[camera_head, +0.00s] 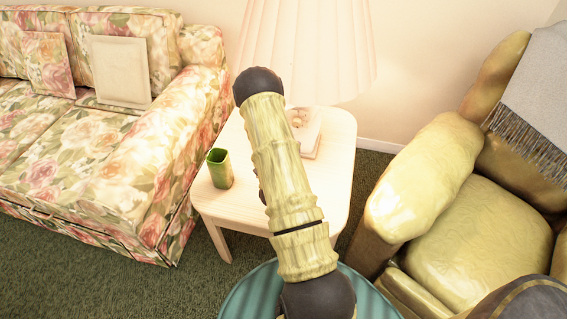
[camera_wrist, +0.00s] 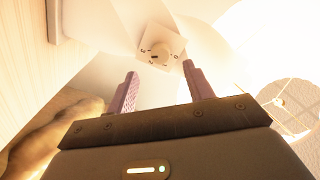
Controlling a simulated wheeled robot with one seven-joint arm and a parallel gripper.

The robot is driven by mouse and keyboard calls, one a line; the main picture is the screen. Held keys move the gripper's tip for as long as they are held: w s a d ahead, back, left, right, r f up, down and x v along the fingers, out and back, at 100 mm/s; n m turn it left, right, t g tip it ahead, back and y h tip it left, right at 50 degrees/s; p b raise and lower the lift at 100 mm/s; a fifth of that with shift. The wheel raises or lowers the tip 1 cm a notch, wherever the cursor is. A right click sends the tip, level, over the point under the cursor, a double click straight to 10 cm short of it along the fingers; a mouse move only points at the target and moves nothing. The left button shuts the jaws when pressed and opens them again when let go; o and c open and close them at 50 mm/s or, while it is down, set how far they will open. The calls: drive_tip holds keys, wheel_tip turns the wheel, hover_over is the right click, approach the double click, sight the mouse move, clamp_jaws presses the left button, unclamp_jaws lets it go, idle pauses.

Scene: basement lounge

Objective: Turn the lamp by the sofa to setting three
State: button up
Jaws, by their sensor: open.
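The lamp stands on the side table beside the sofa, with a cream pleated shade (camera_head: 310,50). Its lower part (camera_head: 305,130) is partly hidden behind my arm. In the wrist view a square plate with a round dial knob (camera_wrist: 157,51) shows on the lamp's pale body. My gripper (camera_wrist: 160,71) is open and empty. Its two pinkish fingers point toward the knob, one to each side of it in the picture, with no visible contact. In the head view my arm hides my gripper.
The pale side table (camera_head: 340,150) carries a green cup (camera_head: 220,168) at its left. The floral sofa (camera_head: 90,150) stands left. A yellow-green armchair (camera_head: 480,220) with a grey throw (camera_head: 535,95) stands right. The wall is close behind the lamp.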

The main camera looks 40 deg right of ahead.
drive_tip(key=v, duration=1)
drive_tip(key=shift+b, duration=0.35)
